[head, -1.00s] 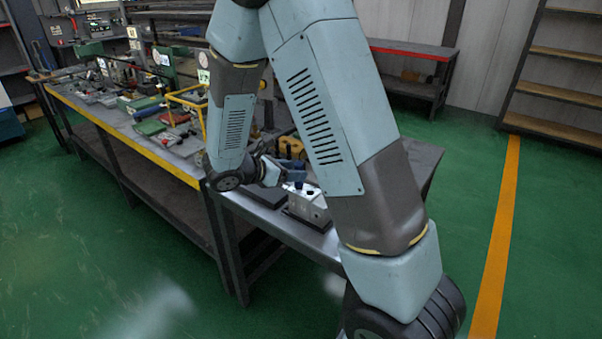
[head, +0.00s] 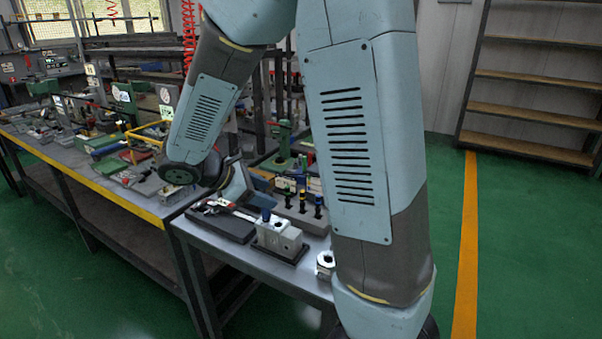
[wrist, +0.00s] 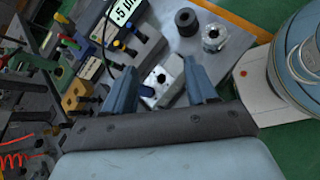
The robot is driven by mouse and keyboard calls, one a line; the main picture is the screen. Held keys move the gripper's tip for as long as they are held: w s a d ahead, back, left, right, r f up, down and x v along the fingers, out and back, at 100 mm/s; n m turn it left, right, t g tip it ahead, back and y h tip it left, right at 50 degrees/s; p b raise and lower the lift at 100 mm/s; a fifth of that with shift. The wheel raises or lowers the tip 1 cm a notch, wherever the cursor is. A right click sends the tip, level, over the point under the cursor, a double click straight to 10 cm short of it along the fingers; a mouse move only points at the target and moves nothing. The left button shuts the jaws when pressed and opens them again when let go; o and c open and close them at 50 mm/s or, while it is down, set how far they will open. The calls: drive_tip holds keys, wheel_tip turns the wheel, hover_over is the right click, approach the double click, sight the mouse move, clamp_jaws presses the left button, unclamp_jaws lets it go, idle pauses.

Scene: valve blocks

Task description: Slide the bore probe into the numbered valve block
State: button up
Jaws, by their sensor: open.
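Several black pegs with coloured bands, perhaps the probes, stand in a grey rack (head: 307,222) behind the block. I cannot tell which is the bore probe.
A silver ring-shaped part (head: 325,264) lies right of the block, and a black cylinder (wrist: 186,20) stands near it. A dark tray (head: 222,224) with tools is left of the block. A yellow frame (head: 147,134) stands on the cluttered long bench.

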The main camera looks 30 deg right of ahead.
drive_tip(key=s+d+r+m+t+y, duration=0.3)
drive_tip(key=s+r+m+y, duration=0.7)
drive_tip(key=s+m, duration=0.5)
wheel_tip(320, 180, up, 3)
drive_tip(key=shift+s+f+m+t, duration=0.15)
drive_tip(key=shift+s+m+t, duration=0.15)
drive_tip(key=shift+s+t, duration=0.5)
